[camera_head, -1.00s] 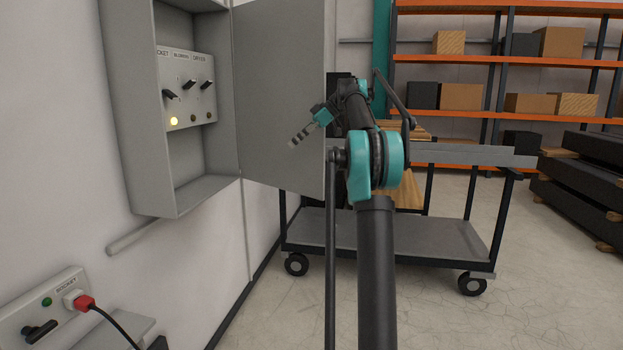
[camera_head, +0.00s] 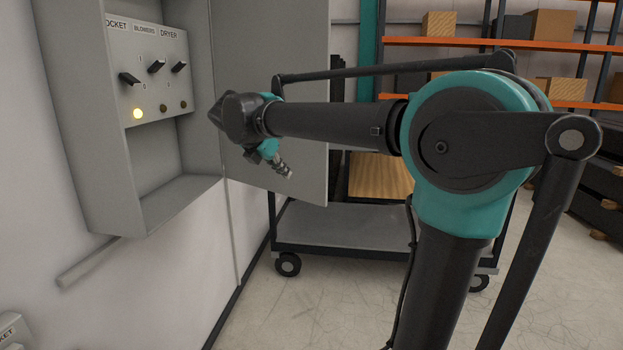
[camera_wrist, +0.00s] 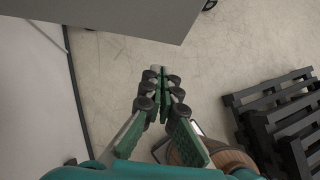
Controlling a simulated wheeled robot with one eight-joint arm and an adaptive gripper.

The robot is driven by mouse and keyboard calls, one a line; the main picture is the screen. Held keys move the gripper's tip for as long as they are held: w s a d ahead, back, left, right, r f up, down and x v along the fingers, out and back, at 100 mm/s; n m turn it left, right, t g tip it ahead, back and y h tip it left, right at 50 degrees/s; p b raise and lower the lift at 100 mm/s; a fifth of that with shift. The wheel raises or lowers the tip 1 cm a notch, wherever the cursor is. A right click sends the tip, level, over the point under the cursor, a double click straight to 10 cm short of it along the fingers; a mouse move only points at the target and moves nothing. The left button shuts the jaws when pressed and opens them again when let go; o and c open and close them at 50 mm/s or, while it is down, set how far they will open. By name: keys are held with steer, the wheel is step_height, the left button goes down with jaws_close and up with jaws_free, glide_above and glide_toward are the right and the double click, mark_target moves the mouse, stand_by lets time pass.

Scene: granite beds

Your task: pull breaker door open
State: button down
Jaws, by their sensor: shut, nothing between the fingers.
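The grey breaker box (camera_head: 75,130) is fixed on the white wall at the left of the head view. Its door (camera_head: 265,75) stands wide open, swung out to the right, and the switch panel (camera_head: 152,70) inside shows. My gripper (camera_head: 286,172) hangs in front of the door's lower part, pointing down and to the right. In the wrist view my gripper (camera_wrist: 160,75) is shut and empty over the floor. The door's grey lower part (camera_wrist: 130,15) shows at the top of that view, apart from the fingertips.
A cart (camera_head: 350,226) with a grey lower shelf stands behind the door. Orange shelving (camera_head: 400,41) with boxes is at the back. Dark stacked pallets (camera_wrist: 275,115) lie at the right of the wrist view. Bare floor (camera_head: 310,310) is in front of the cart.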

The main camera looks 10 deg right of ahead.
mark_target(312, 186)
steer(key=x, duration=0.4)
steer(key=w+d+r+x, duration=0.1)
steer(key=x, duration=0.3)
steer(key=r+x, duration=0.1)
steer(key=x, duration=0.3)
steer(key=shift+w+d, duration=0.2)
steer(key=shift+w, duration=0.05)
steer(key=shift+w+d, duration=0.3)
steer(key=shift+w, duration=0.05)
steer(key=shift+d, duration=0.1)
steer(key=shift+w+d, duration=0.15)
steer(key=shift+d, duration=0.05)
steer(key=w+d+n, duration=0.1)
steer(key=w+d, duration=0.5)
steer(key=w, duration=0.4)
steer(key=w+d+t, duration=0.1)
steer(key=w+d, duration=0.5)
steer(key=w, duration=0.3)
steer(key=shift+w+d+n+y, duration=0.25)
steer(key=shift+w+n+y, duration=0.1)
steer(key=shift+n+y, duration=0.05)
